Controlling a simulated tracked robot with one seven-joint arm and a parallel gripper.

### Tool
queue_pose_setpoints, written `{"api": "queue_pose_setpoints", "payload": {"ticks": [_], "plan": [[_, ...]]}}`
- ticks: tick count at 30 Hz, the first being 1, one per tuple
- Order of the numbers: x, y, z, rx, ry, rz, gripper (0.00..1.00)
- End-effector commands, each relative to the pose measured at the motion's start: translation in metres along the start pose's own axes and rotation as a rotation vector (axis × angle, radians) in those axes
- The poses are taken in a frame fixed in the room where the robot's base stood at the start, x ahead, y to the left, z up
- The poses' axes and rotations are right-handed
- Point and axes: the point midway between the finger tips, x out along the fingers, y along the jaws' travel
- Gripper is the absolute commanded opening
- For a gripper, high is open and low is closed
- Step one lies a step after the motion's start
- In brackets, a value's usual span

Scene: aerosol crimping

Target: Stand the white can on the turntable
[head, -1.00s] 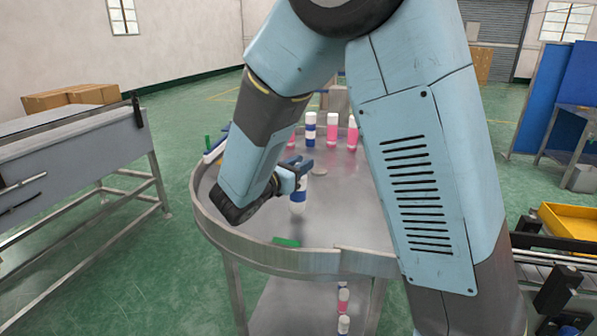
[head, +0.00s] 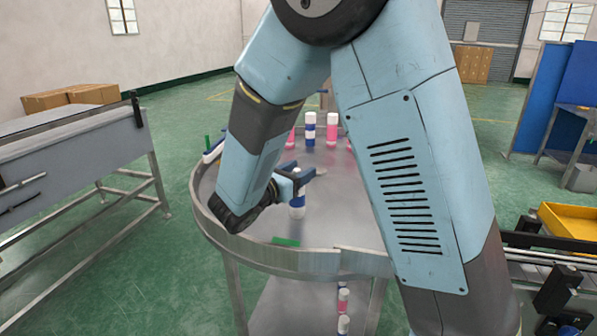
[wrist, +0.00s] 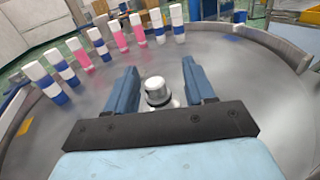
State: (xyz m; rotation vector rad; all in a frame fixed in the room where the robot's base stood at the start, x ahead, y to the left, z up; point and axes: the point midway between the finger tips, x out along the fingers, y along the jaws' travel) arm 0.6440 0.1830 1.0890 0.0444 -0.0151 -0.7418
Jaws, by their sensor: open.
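A can (head: 298,207) stands upright on the round metal turntable (head: 335,225), near its left front. It looks white with a blue band in the head view. In the wrist view the can (wrist: 157,89) shows from above, with a white cap and a dark ring under it. My gripper (head: 297,174) is at the can's upper part. In the wrist view my gripper (wrist: 160,82) is open, with one jaw on each side of the can and a visible gap to both. The can's lower body is partly hidden in the wrist view.
Several white-and-blue and white-and-pink cans (wrist: 120,36) stand along the turntable's far rim. A green piece (head: 286,241) lies at the near rim. A metal bench (head: 75,130) stands left, and a yellow tray (head: 568,226) stands right. The turntable's middle is mostly clear.

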Motion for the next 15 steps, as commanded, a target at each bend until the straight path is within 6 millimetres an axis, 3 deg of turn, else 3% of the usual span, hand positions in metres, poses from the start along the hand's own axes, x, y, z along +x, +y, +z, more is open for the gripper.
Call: {"api": "queue_pose_setpoints", "payload": {"ticks": [15], "plan": [[-0.089, 0.001, 0.0, 0.0, 0.001, 0.003, 0.54]]}}
